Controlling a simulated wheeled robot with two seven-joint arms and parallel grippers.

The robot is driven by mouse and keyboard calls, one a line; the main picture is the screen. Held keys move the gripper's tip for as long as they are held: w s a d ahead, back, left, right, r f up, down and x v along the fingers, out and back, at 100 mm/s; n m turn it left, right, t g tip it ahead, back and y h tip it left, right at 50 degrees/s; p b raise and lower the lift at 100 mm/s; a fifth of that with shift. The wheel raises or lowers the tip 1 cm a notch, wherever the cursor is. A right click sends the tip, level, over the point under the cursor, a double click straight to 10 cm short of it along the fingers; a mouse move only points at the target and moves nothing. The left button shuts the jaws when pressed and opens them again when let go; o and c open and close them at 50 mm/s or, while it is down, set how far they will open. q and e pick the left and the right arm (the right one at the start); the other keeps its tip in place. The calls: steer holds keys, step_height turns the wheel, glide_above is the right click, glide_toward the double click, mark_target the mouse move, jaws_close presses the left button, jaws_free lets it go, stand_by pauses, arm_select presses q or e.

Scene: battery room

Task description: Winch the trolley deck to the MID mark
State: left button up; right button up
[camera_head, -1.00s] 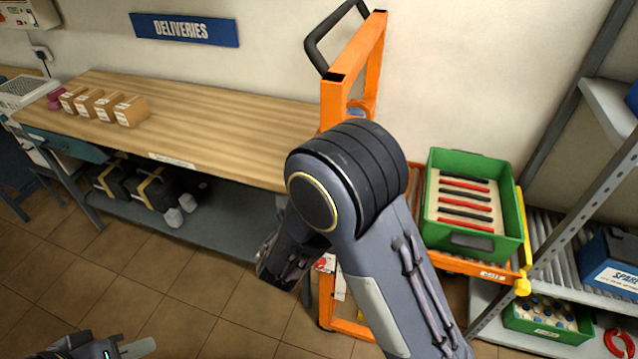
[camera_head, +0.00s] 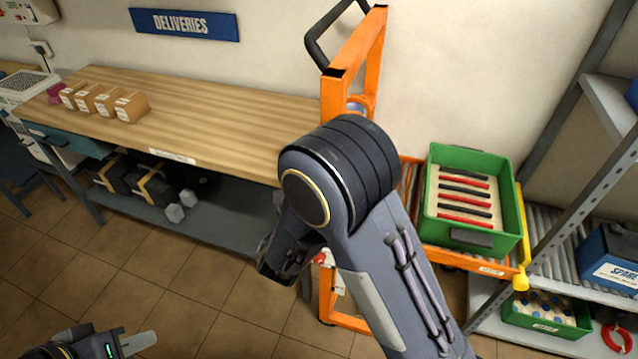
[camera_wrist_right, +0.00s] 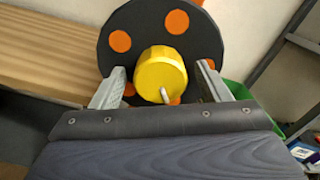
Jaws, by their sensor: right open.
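The orange trolley (camera_head: 373,62) stands against the wall right of the bench, with a black push handle on top. Its deck (camera_head: 455,260) carries a green crate of red and black bars. My right arm hides much of the mast; I cannot make out a MID mark. In the right wrist view, a black disc with orange spots (camera_wrist_right: 120,41) has a yellow knob (camera_wrist_right: 160,68) with a pale pin. My right gripper (camera_wrist_right: 161,80) is open, one finger on each side of the knob; contact is unclear. My left gripper (camera_head: 130,342) is low at the left, its opening unclear.
A wooden bench (camera_head: 220,115) with several small cartons (camera_head: 103,100) stands at the left. A metal rack (camera_head: 590,180) with roller shelves is close on the trolley's right. The tiled floor (camera_head: 170,290) in front of the bench is clear.

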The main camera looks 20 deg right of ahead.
steer(key=b+v, duration=0.1)
steer(key=v, duration=0.6)
steer(key=shift+s+a+b, duration=0.25)
steer(key=shift+s+b, duration=0.1)
stand_by(0.9)
